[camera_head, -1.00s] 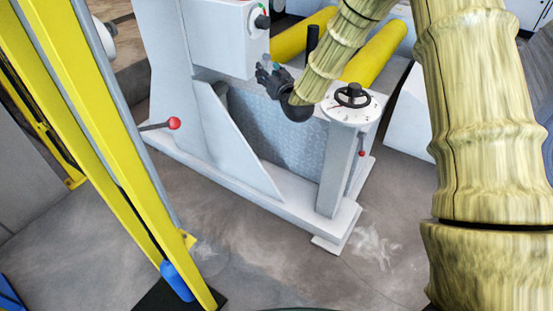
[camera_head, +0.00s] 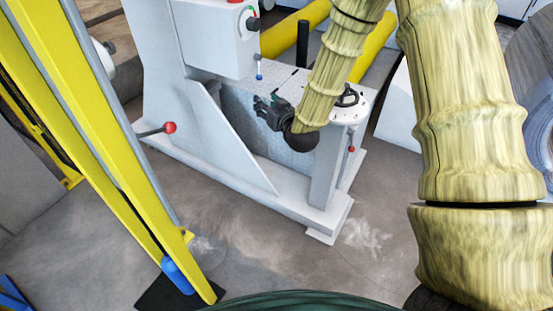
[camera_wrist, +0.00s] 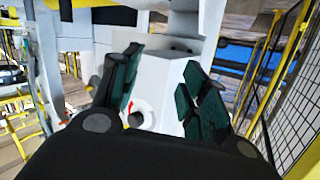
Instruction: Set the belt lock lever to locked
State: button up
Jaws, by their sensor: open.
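My gripper (camera_head: 266,106) is open and empty, in front of the grey textured panel of the machine. Its dark green finger pads (camera_wrist: 165,92) stand apart in the wrist view. A red-ball lever (camera_head: 169,128) sticks out at the machine's left side, and another red ball (camera_head: 351,149) is on the right post. No label shows which one is the belt lock lever. Between the pads, a grey box carries a round knob (camera_wrist: 141,116) with a red mark.
Yellow rollers (camera_head: 287,38) lie behind. A yellow frame (camera_head: 90,140) stands at the left. The floor in front is clear.

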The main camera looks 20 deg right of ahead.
jog(key=s+a+f+g+p, duration=0.1)
jog(key=s+f+g+p, duration=0.2)
jog(key=s, duration=0.4)
jog(key=s+a+f+g+p, duration=0.2)
jog(key=s+f+p, duration=0.3)
jog(key=s+f, duration=0.3)
jog(key=shift+s+g+p, duration=0.25)
jog(key=shift+g+p, duration=0.05)
jog(key=shift+g, duration=0.4)
